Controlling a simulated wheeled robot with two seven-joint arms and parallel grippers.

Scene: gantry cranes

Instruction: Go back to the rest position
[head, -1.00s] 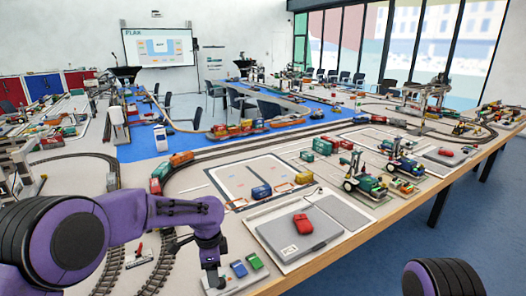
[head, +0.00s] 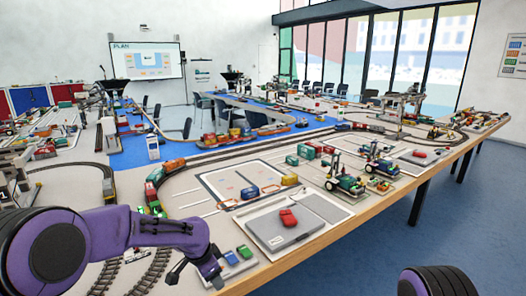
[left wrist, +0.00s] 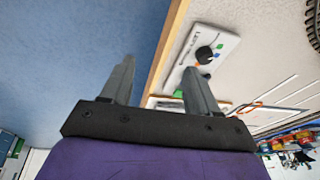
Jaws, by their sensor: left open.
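My left arm (head: 140,232) comes in from the left of the head view. It reaches over the near edge of the layout table (head: 345,222) and bends down beside a small control box with blue and green buttons (head: 236,262). In the left wrist view my left gripper (left wrist: 159,66) is open, its two grey fingers spread with nothing between them. Blue floor lies behind one finger and the table edge behind the other. My right gripper is not in view; only a dark and purple part of my right arm shows at the bottom right of the head view.
A grey case (head: 286,230) with a red piece (head: 289,218) on it lies near the front edge. Model cranes (head: 345,175), track and wagons cover the table. A white panel with a black knob (left wrist: 213,48) lies near the edge. The blue floor (head: 440,235) at right is clear.

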